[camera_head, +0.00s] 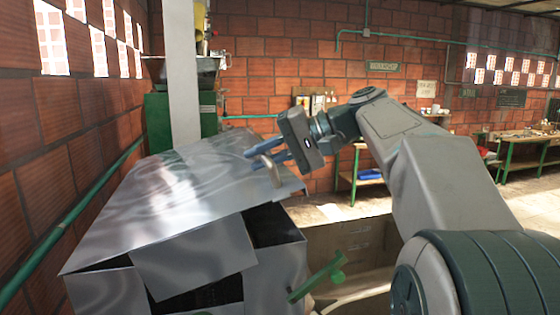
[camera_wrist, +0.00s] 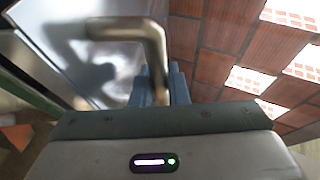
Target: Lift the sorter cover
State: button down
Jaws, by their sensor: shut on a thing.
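The sorter cover (camera_head: 165,190) is a shiny metal sheet on top of a metal box, the sorter (camera_head: 105,293). It is tilted and raised at its right side, and a dark gap shows beneath it. A curved metal handle (camera_head: 271,171) stands near the cover's right edge. My gripper (camera_head: 268,153) reaches in from the right with its blue fingers shut on the handle. In the wrist view the handle (camera_wrist: 152,45) runs between the fingers (camera_wrist: 160,85), with the cover (camera_wrist: 85,70) behind it. The exact contact is partly hidden by the fingers.
A green handle or lever (camera_head: 318,277) sticks out at the sorter's front right. A pale post (camera_head: 182,75) and a green machine (camera_head: 160,122) stand behind the cover. A brick wall with a green pipe (camera_head: 60,235) runs close on the left. Green-legged tables stand farther right.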

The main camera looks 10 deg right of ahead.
jog(key=a+r+h+p, duration=0.1)
jog(key=a+r+h, duration=0.1)
jog(key=r, duration=0.4)
jog(key=a+r+n+h+p, duration=0.1)
jog(key=a+r+h, duration=0.1)
jog(key=a+r, duration=0.3)
jog(key=shift+s+a+r, duration=0.25)
jog(key=shift+s+r, duration=0.05)
jog(key=shift+r, duration=0.05)
jog(key=c, duration=1.4)
grip_release()
